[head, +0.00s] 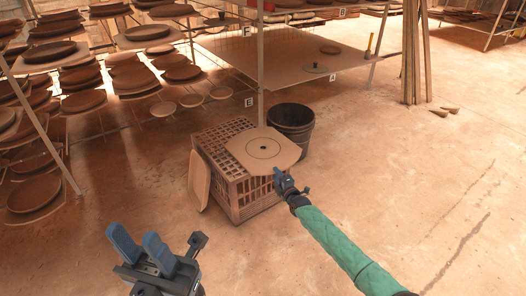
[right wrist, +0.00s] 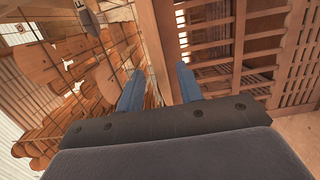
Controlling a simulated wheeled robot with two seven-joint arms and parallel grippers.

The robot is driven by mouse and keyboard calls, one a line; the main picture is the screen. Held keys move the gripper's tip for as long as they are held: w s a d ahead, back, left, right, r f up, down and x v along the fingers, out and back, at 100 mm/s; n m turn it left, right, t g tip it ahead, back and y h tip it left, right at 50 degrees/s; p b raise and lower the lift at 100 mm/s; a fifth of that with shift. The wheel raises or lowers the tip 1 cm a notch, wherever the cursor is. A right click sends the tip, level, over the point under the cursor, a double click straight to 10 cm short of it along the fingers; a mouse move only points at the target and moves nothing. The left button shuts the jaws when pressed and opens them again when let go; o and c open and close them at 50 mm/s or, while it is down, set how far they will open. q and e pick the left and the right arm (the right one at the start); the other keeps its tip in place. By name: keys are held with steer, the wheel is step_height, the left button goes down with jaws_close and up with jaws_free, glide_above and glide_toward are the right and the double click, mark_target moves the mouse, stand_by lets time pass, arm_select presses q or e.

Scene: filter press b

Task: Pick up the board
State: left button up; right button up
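A flat tan board (head: 263,150) with a dark ring and a centre hole lies on top of a brown slatted crate (head: 238,192), its front edge toward me. My right gripper (head: 279,177) is at the board's front right edge. In the right wrist view the board's edge (right wrist: 157,45) runs as a strip between the two spread fingers (right wrist: 158,88); a gap shows at the left finger, and contact at the right finger cannot be told. My left gripper (head: 141,244) is open and empty, low at the left, apart from the crate.
Another board (head: 199,180) leans against the crate's left side. A dark bucket (head: 292,128) stands behind the crate, near a shelf post (head: 261,70). Racks of round boards (head: 84,100) fill the left. A low wide shelf (head: 300,68) is behind. The floor at right is clear.

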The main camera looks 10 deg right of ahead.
steer(key=b+x, duration=0.2)
steer(key=x, duration=0.2)
steer(key=shift+w+d+f, duration=0.1)
steer(key=shift+w, duration=0.15)
steer(key=shift+w+b, duration=0.3)
steer(key=shift+w, duration=0.15)
jaws_close()
steer(key=shift+r, duration=0.25)
